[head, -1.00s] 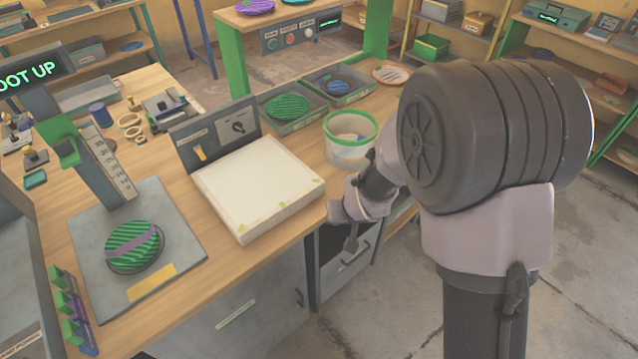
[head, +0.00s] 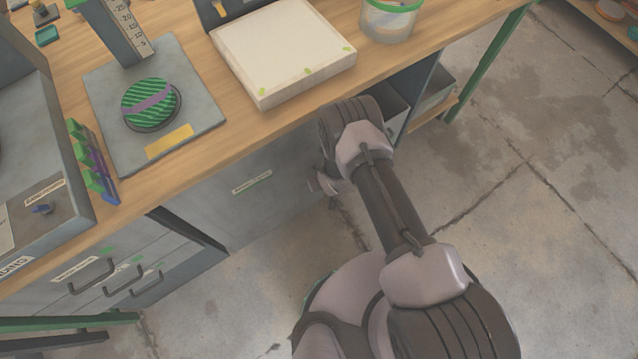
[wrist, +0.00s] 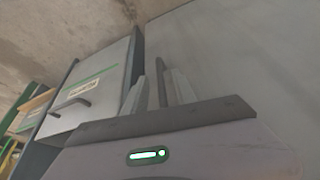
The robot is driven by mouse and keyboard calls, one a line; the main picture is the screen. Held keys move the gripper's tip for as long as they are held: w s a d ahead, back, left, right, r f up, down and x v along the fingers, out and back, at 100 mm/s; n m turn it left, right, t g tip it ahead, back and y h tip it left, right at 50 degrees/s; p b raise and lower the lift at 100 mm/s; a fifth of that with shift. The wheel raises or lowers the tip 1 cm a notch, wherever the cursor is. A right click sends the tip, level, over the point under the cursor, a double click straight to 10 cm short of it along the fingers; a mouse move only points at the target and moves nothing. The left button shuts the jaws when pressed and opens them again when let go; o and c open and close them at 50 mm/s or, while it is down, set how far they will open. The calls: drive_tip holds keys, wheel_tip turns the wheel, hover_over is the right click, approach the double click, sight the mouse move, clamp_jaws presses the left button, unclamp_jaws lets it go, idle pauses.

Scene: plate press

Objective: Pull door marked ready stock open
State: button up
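A grey door (head: 225,200) with a small white and green label stands under the front edge of the bench; its lettering is too small to read. It looks closed. My gripper (head: 322,186) is low at the door's right side in the head view, and my own wrist partly hides it. In the wrist view, the two pale fingers of my gripper (wrist: 160,92) stand apart. A dark upright handle (wrist: 160,75) shows between them, in front of the grey door surface (wrist: 230,55). Whether the fingers touch the handle cannot be told.
In the wrist view, a labelled front (wrist: 95,85) with a dark handle lies beside the door. Drawers (head: 110,280) with handles stand left of the door. The wooden bench (head: 225,140) overhangs above. The concrete floor (head: 540,230) to the right is clear.

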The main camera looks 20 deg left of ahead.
drive_tip(key=b+x, duration=0.1)
drive_tip(key=x, duration=0.3)
drive_tip(key=shift+f+b, duration=0.25)
drive_tip(key=shift+b, duration=0.05)
clamp_jaws()
drive_tip(key=shift+w, duration=0.1)
idle(1.0)
